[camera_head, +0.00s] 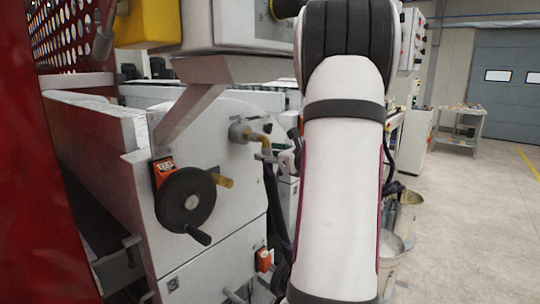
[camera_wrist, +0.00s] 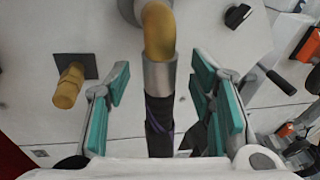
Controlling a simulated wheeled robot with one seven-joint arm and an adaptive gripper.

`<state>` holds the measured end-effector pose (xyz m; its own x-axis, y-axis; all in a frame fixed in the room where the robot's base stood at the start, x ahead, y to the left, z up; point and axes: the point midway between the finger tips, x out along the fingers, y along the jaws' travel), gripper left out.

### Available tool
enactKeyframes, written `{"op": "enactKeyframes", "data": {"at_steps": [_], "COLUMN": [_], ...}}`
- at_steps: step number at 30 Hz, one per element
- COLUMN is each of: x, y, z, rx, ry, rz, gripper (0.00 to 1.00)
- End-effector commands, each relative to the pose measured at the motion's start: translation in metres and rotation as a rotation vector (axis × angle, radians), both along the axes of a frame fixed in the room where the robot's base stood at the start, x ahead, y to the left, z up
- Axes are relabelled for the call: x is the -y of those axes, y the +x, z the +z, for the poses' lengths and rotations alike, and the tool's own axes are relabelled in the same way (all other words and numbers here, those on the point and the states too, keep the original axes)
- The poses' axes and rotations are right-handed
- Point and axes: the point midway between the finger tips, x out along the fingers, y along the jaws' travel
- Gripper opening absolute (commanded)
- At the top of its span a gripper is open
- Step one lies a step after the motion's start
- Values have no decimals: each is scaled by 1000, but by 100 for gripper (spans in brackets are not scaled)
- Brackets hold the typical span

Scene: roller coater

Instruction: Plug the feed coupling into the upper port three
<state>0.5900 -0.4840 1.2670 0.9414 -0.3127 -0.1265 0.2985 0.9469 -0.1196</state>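In the wrist view a dark hose (camera_wrist: 159,122) with a grey metal collar (camera_wrist: 158,77) hangs from a brass elbow (camera_wrist: 158,32), which meets a round grey fitting on the pale machine panel. This looks like the feed coupling. My gripper (camera_wrist: 163,76) is open, its teal-padded fingers on either side of the collar and hose, with gaps on both sides. The head view also shows the brass elbow (camera_head: 260,138) at the grey fitting (camera_head: 239,132). A separate brass stub (camera_wrist: 69,86) sticks out of a dark square plate to the left. I cannot read any port numbers.
A black handwheel (camera_head: 185,200) stands out from the machine's front panel (camera_head: 215,245). A red perforated guard (camera_head: 40,150) is close on the left. Buckets (camera_head: 405,215) stand right of my arm, with open floor (camera_head: 475,220) beyond.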

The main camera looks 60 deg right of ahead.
Motion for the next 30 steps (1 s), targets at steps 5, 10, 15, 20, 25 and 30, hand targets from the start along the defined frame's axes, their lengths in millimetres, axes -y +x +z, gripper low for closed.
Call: {"op": "enactKeyframes", "data": {"at_steps": [5, 10, 15, 20, 25, 30], "x": [0, -5, -16, -26, -34, -37], "y": [-2, -19, -51, -80, -102, -112], "z": [-1, 2, 6, 11, 14, 15], "rx": [-2, -2, -1, 0, 0, 0], "ry": [2, 0, 0, -1, 0, 0], "rz": [0, -3, -4, -4, -1, 0], "gripper": [49, 49, 49, 49, 49, 49]}}
